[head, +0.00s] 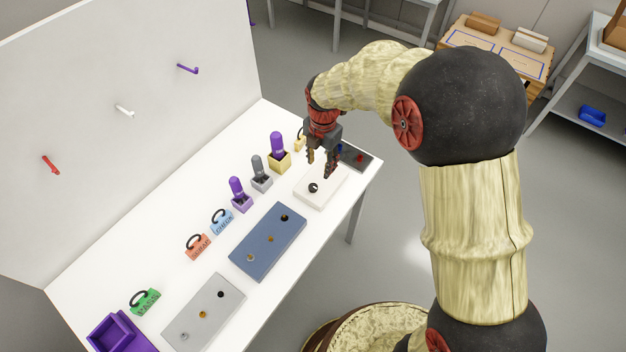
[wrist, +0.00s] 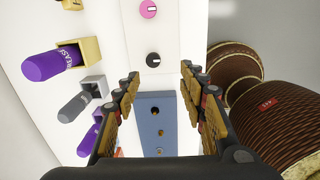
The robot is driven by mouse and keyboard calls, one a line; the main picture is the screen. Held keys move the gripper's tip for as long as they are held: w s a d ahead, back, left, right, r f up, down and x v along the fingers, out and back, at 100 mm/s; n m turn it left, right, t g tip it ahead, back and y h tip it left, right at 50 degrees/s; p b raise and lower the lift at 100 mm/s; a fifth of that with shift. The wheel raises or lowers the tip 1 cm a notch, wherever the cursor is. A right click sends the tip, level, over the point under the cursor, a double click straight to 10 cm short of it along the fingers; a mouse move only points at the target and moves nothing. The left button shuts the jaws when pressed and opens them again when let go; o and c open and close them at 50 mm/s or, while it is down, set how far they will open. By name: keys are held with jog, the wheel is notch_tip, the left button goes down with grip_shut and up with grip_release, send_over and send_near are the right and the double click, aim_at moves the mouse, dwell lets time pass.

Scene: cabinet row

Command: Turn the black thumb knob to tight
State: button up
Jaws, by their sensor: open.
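The black thumb knob (head: 313,187) sits on a white plate (head: 326,195) near the far end of the white table. In the wrist view the black knob (wrist: 153,60) has a pale mark on its top. It lies just beyond and between the fingertips, apart from them. A pink knob (wrist: 148,9) is farther up on the same white surface. My gripper (head: 321,167) is open and empty above the plate, pointing down. Its spread fingers also show in the wrist view (wrist: 160,76). No tight marking is readable.
A blue plate (head: 260,251) and a grey plate (head: 186,327) with small round fittings lie nearer. Purple and grey bottles stand in small holders along the left, beside coloured tags (head: 198,246). A dark panel (head: 359,158) lies behind my gripper. A white wall panel bounds the table.

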aim_at(313, 186)
jog(key=f+n, duration=0.1)
jog(key=a+f+n, duration=0.1)
jog(key=f, duration=0.1)
jog(key=w+a+f+n, duration=0.1)
jog(key=f, duration=0.1)
jog(key=shift+g, duration=0.3)
notch_tip(313, 186, down, 8)
jog(key=shift+r+b, duration=0.1)
jog(key=shift+b, duration=0.7)
jog(key=c, duration=0.3)
jog(key=c, duration=0.8)
